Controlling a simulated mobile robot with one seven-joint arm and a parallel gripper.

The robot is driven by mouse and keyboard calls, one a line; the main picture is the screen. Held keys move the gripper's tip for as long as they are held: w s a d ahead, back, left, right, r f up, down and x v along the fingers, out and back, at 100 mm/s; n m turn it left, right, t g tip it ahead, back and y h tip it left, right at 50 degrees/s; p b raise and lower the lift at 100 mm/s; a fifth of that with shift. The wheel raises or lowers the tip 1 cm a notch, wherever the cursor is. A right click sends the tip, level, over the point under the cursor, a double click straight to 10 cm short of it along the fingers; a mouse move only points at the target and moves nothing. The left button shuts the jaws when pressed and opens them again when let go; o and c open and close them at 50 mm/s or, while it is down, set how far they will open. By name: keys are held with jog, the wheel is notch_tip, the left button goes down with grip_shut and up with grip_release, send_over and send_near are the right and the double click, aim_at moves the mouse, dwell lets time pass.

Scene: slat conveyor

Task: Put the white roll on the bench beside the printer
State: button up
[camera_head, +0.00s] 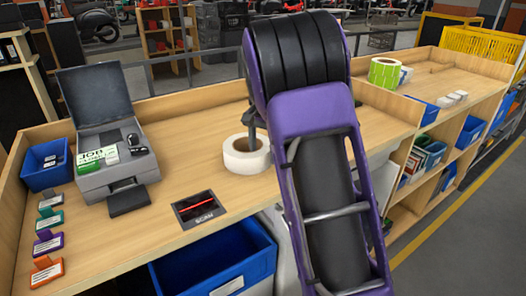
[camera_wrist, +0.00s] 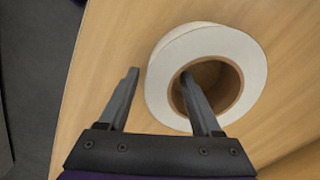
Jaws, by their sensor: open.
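The white roll (camera_head: 246,154) lies flat on the wooden bench (camera_head: 185,125), right of the grey printer (camera_head: 122,178) with a stretch of bare wood between them. In the wrist view the roll (camera_wrist: 245,52) shows its brown core and open hole. My gripper (camera_wrist: 160,75) is open at the roll. One finger overlaps the core hole and the other is outside the rim, so the roll's wall lies between them. I cannot tell whether either finger touches it. In the head view my arm hides most of the gripper; a finger (camera_head: 251,135) shows at the roll.
A black scan plate (camera_head: 199,208) is set in the bench front. A blue bin (camera_head: 46,164) and several coloured tags (camera_head: 48,243) are at the left. A green-and-white roll (camera_head: 384,72) stands on the right section behind a low divider. Blue crates (camera_head: 215,268) sit below.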

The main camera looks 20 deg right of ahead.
notch_tip(320, 180, up, 12)
jog(key=p, duration=0.2)
jog(key=shift+r, duration=0.15)
jog(key=shift+a, duration=0.1)
dwell(0.4)
